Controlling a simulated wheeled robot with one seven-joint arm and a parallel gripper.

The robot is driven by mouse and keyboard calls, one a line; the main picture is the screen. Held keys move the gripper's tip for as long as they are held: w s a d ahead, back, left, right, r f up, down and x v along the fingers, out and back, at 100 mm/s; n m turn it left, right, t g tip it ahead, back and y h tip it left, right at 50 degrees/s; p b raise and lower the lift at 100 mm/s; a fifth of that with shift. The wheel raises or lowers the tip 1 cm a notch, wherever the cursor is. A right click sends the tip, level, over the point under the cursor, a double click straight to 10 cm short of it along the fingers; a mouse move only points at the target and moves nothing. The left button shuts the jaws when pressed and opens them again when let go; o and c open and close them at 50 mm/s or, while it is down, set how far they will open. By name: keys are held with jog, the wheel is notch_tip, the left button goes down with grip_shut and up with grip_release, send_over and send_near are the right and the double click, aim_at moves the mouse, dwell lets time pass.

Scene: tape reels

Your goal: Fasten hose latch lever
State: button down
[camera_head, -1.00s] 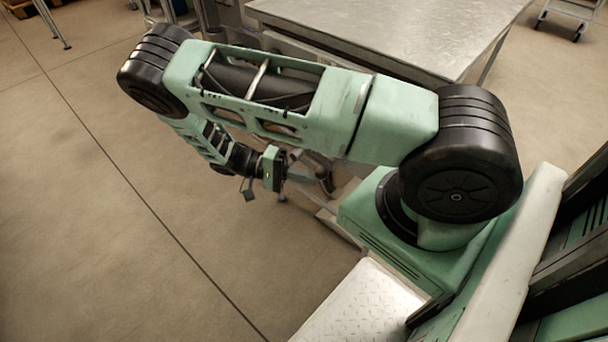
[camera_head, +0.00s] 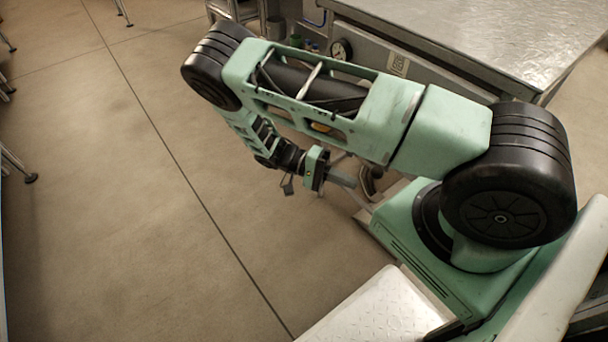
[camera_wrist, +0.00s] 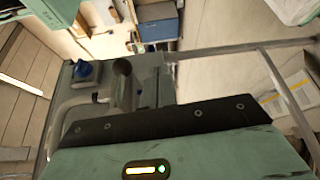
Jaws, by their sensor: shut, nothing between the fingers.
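My gripper (camera_head: 342,178) is at the end of my folded arm, left of my base in the head view. Its grey fingers are shut and empty. A dark curved part (camera_head: 371,181) is just right of the fingertips; I cannot tell if they touch or whether it belongs to the hose latch. The wrist view shows my green gripper housing across the bottom. Beyond it are a grey metal unit with a blue knob (camera_wrist: 86,71), a dark round opening (camera_wrist: 122,67) and a pale bent pipe (camera_wrist: 72,106). I cannot make out a latch lever for certain.
Table legs (camera_head: 124,14) stand at the far left. The floor (camera_head: 110,200) on the left is clear. A metal rail (camera_wrist: 240,49) crosses the wrist view.

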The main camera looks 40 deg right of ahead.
jog(key=f+v, duration=0.2)
jog(key=v, duration=0.7)
jog(key=shift+w+a, duration=0.15)
jog(key=shift+a, duration=0.05)
